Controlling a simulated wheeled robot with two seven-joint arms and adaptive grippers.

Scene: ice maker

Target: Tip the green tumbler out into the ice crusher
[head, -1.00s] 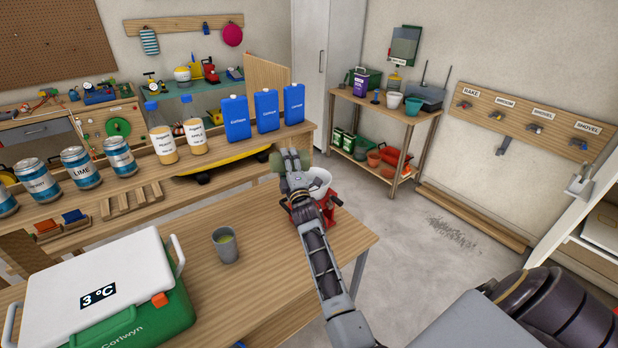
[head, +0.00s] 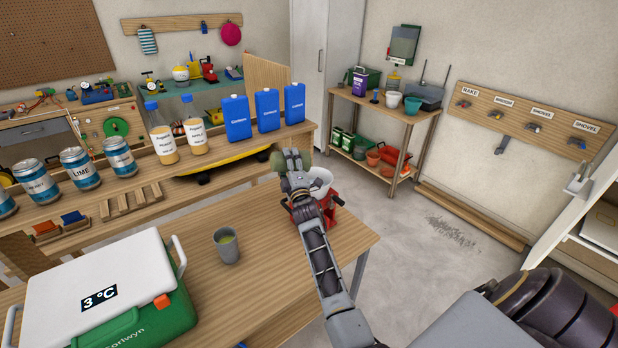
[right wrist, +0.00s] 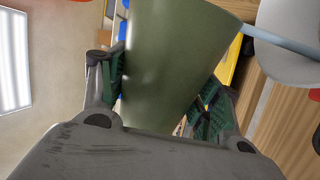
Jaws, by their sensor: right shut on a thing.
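My right gripper (head: 294,166) is shut on the green tumbler (head: 305,159), mostly hidden behind the gripper in the head view. In the right wrist view the tumbler (right wrist: 175,60) fills the space between both finger pads of the gripper (right wrist: 165,95). Its inside is not visible, and I cannot tell its exact tilt. The ice crusher (head: 327,205) has a red body and a white bowl (head: 321,180). It stands at the table's far right corner, just right of the gripper and partly behind my arm. The white bowl (right wrist: 290,45) is close beside the tumbler in the wrist view. My left gripper is not in view.
A white-lidded green cooler (head: 100,290) stands at the left. Cans, bottles and blue jugs (head: 236,115) line the bench behind. Bare floor lies to the right.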

